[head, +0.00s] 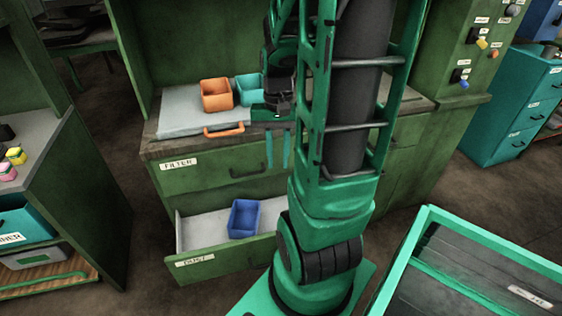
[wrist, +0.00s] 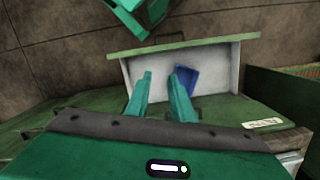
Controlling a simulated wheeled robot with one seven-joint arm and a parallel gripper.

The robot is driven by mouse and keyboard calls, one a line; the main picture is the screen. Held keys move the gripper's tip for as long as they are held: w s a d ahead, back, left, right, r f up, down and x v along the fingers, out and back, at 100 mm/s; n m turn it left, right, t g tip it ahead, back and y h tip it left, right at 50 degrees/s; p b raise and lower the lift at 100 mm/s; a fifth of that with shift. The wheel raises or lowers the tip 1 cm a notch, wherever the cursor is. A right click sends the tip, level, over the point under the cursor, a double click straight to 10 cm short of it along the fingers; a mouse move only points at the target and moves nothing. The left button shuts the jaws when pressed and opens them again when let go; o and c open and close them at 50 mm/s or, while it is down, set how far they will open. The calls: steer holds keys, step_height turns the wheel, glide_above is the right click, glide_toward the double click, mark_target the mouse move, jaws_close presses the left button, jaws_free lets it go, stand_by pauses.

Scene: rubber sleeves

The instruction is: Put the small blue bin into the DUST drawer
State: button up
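The small blue bin (head: 243,218) stands inside the open DUST drawer (head: 196,263), apart from its front panel. In the wrist view the blue bin (wrist: 187,78) shows partly behind one finger, within the pale inside of the drawer (wrist: 222,68). My gripper (head: 278,158) is above the drawer, in front of the cabinet, with its fingers pointing down. Its two fingers are apart with nothing between them, as the wrist view of my gripper (wrist: 159,82) also shows. The right end of the drawer is hidden behind my arm.
An orange bin (head: 216,96) and a teal bin (head: 248,88) stand on a grey board (head: 180,112) with an orange handle (head: 224,131) on the worktop. The FILTER drawer (head: 205,178) above is shut. A shelf unit (head: 75,200) stands at left; a green-framed container (head: 470,255) is at lower right.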

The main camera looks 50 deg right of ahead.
steer(key=s+a+r+n, duration=0.3)
steer(key=s+a+r, duration=0.3)
steer(key=s, duration=0.1)
steer(key=shift+s+a+r+n+t+h, duration=0.15)
steer(key=shift+a+r+n+t+h, duration=0.05)
steer(key=shift+n+t+h, duration=0.2)
steer(key=shift+w+f, duration=0.25)
steer(key=shift+w, duration=0.35)
stand_by(0.4)
